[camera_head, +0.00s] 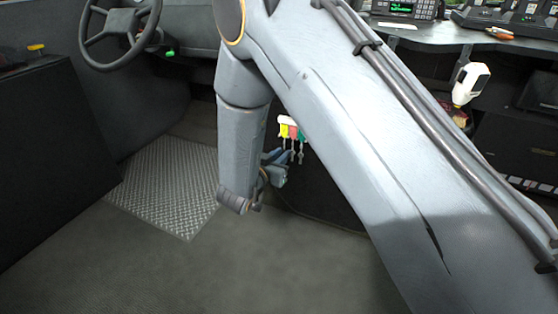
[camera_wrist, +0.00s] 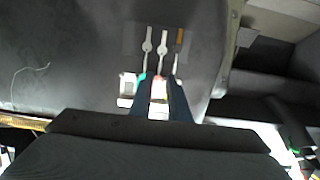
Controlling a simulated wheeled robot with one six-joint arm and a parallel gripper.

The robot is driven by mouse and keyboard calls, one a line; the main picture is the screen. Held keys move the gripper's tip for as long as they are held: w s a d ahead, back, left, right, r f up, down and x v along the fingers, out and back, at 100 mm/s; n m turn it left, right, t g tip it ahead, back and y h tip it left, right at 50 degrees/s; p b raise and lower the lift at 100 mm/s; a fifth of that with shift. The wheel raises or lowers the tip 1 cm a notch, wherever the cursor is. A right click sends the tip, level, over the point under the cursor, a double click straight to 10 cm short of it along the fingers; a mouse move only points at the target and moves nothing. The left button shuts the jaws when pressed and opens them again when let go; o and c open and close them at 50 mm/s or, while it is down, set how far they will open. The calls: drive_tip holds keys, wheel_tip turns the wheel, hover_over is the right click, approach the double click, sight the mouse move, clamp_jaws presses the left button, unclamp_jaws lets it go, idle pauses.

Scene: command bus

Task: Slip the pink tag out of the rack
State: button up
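A small white rack (camera_head: 289,120) holds a yellow tag (camera_head: 284,131), a pink tag (camera_head: 293,132) and a green tag (camera_head: 301,133), with metal keys hanging below. My gripper (camera_head: 286,156) is just below the tags, partly behind my arm link. In the wrist view, the two dark blue fingers of my gripper (camera_wrist: 158,82) stand apart. The pink tag (camera_wrist: 158,88) shows in the gap between them, and the green tag (camera_wrist: 142,77) is by the left finger. I cannot tell whether the fingers touch the pink tag. The yellow tag is mostly hidden in the wrist view.
A dark panel stands behind the rack. A white handheld device (camera_head: 469,82) hangs at the right. The floor (camera_head: 190,270) is clear.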

sight(292, 145)
drive_tip(key=shift+b+x, duration=1)
drive_tip(key=shift+x, duration=2.6)
clamp_jaws()
